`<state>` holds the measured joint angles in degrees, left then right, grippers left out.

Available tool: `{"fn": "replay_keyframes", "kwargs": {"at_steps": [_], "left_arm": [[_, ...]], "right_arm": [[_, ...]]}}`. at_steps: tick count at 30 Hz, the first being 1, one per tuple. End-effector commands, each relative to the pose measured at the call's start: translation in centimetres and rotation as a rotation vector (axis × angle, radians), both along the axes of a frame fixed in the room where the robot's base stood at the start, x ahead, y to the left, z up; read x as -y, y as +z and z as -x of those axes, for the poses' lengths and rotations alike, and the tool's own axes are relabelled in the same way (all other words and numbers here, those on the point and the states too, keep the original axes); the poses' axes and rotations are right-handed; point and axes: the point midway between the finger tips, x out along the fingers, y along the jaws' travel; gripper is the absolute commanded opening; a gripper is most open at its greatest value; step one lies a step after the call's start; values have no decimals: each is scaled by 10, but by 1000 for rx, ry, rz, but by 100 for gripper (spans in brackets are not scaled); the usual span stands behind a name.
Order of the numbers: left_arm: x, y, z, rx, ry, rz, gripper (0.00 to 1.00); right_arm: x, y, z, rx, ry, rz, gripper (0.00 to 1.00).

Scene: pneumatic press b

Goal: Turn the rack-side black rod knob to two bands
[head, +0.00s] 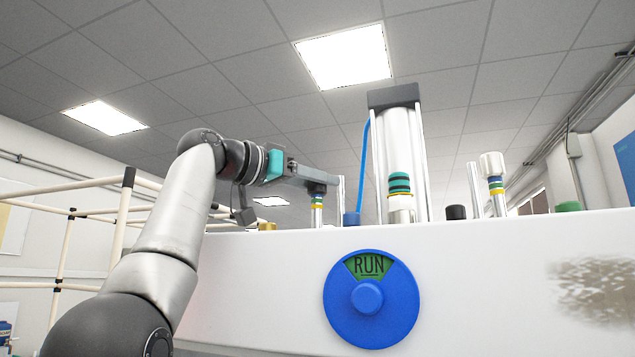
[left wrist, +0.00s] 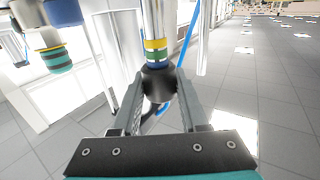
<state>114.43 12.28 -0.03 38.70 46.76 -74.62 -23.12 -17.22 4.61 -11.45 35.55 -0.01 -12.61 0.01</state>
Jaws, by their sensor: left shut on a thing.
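The rack-side rod (head: 317,214) stands left of the large silver cylinder in the head view. Its black knob (left wrist: 158,82) shows in the left wrist view, with yellow, green and blue bands (left wrist: 156,55) on the rod beside it. My left gripper (head: 322,178) reaches in from the left at the rod's top. It is shut on the black knob, with one finger on each side. In the head view the fingers hide the knob. My right gripper is in neither view.
The silver cylinder (head: 394,150) stands close right of the gripper, with a blue hose (head: 364,160) between. A second banded rod with a silver knob (head: 492,165) is farther right. A blue RUN dial (head: 371,300) is on the white front panel (head: 480,290). A pipe rack (head: 122,215) is at left.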

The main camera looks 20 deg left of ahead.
Motion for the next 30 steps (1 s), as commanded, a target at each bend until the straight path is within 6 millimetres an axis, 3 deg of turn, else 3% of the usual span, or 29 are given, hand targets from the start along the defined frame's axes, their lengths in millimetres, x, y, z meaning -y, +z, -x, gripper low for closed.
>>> {"fn": "replay_keyframes", "kwargs": {"at_steps": [1, 13, 14, 15, 22, 30], "left_arm": [[-2, 8, 3, 20, 0, 8, 0], [-1, 9, 4, 21, -3, 8, 0], [-1, 9, 4, 21, -3, 8, 44], [-1, 8, 4, 20, -4, 8, 49], [-1, 5, 2, 12, -4, 6, 74], [-1, 3, 2, 9, -4, 3, 74]], "right_arm": [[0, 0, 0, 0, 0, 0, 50], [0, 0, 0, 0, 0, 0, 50], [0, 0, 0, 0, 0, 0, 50], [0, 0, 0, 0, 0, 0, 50], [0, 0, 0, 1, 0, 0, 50], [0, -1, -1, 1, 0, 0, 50]]}}
